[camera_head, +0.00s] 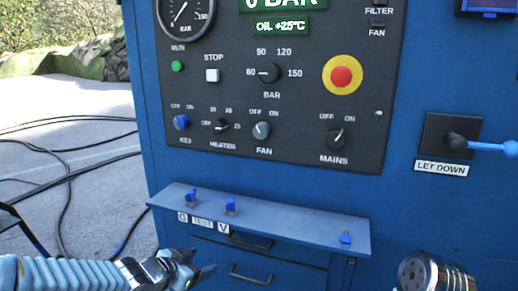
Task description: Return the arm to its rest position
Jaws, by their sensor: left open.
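My left arm comes in from the lower left corner. My left gripper (204,263) is in front of the drawers, just below the shelf with the blue toggles. Its dark fingers are apart and hold nothing that I can see. No gripper of my right arm can be made out.
The blue cabinet (430,75) carries a dark control panel (300,115), a lever (455,138) and a narrow shelf (285,218). A metallic cylinder (425,270) shows at lower right.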

